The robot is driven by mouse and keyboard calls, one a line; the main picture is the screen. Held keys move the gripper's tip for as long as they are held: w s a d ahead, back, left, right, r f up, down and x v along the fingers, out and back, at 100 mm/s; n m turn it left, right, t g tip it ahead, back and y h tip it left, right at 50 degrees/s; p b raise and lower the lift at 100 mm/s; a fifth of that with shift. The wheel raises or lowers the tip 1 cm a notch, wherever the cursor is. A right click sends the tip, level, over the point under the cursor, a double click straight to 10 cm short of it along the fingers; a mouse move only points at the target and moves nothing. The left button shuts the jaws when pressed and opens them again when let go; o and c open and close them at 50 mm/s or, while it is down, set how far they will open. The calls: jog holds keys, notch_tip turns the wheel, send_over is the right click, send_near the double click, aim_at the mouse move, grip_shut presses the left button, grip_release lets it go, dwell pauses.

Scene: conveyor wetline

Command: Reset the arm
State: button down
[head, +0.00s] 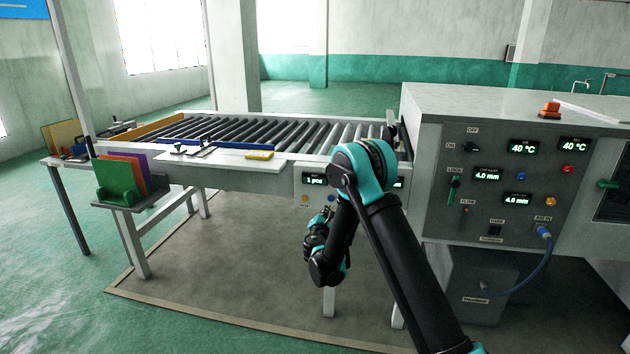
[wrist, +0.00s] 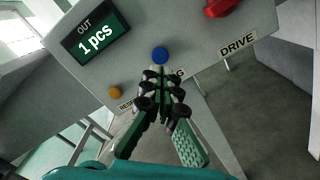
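My arm reaches up from the lower right of the head view, bends at a teal joint, and hangs down in front of the conveyor's end panel. My gripper (head: 328,215) is partly hidden there by my own wrist. In the wrist view my gripper (wrist: 161,78) has its two fingertips together, with nothing seen between them. The tips appear just below a blue button (wrist: 160,55) on the grey panel (wrist: 195,48). I cannot tell whether they touch the panel.
The panel has a display (wrist: 96,38) reading "1 pcs", an orange button (wrist: 115,93) and a red control (wrist: 222,8). The roller conveyor (head: 270,132) lies behind my arm. A grey control cabinet (head: 425,205) stands right. A rack with coloured plates (head: 118,180) stands left.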

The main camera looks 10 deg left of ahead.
jog(key=s+d+r+m+g+h, duration=0.15)
jog(key=s+d+m, duration=0.3)
jog(key=d, duration=0.45)
jog(key=s+d+r+m+g+h, duration=0.1)
jog(key=s+d+r+m+g, duration=0.3)
jog(key=d, duration=0.6)
jog(key=s+d+r+m+g+h, duration=0.1)
jog(key=s+d+m+g+h, duration=0.1)
jog(key=s+d+m, duration=0.55)
jog(key=s+d+f+m+g+y, duration=0.2)
jog(key=s+d+m+g, duration=0.15)
jog(key=s+d, duration=0.65)
jog(key=s+a+f+m+g+y, duration=0.1)
jog(key=s+f+m, duration=0.1)
jog(key=s, duration=0.8)
jog(key=s+a+f+m+g+y, duration=0.1)
jog(key=s+a+f+m+y, duration=0.1)
jog(key=s+m, duration=0.3)
jog(key=s, duration=0.4)
jog(key=shift+s+a+f+g, duration=0.15)
jog(key=shift+s+f+g, duration=0.1)
jog(key=shift+s+g, duration=0.15)
